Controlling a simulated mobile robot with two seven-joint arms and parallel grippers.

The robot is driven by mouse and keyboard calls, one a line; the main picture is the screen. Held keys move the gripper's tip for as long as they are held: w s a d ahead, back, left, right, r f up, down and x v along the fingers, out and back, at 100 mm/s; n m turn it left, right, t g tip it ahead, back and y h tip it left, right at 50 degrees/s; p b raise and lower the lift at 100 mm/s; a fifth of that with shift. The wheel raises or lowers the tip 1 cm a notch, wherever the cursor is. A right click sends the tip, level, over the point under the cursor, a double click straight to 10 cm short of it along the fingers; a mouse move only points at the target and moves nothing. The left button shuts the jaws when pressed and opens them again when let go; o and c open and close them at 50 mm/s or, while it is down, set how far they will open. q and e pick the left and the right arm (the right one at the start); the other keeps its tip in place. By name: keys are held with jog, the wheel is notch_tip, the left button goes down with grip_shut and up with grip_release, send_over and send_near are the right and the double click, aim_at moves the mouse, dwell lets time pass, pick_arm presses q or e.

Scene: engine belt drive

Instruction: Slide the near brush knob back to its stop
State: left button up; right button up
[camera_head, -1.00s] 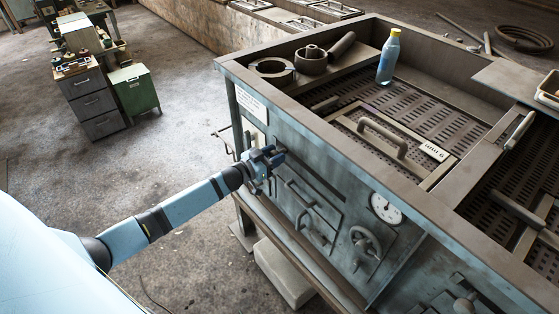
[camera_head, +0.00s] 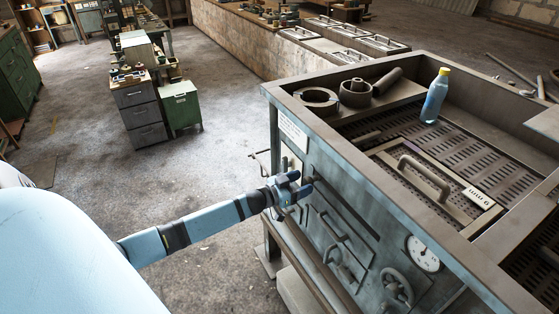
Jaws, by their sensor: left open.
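My left gripper (camera_head: 304,186) is open. It is at the left part of the blue-grey machine's front panel (camera_head: 330,182), below the white label plate. I cannot tell whether its fingers touch anything. I cannot pick out the near brush knob for sure; it may be hidden behind the gripper or too small to tell. A long dark slot (camera_head: 345,205) runs along the panel to the right of the gripper. My right gripper is out of view.
Bar handles (camera_head: 338,254), a handwheel (camera_head: 397,286) and a round gauge (camera_head: 422,254) stick out of the panel. A bottle (camera_head: 435,97) and metal rings (camera_head: 318,99) stand on top. Cabinets (camera_head: 140,108) stand behind on the left. The floor between is clear.

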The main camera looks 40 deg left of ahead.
pick_arm(q)
jog(key=v, duration=1.1)
jog(key=shift+s+b, duration=0.25)
jog(key=shift+b, duration=0.2)
jog(key=shift+a, duration=0.1)
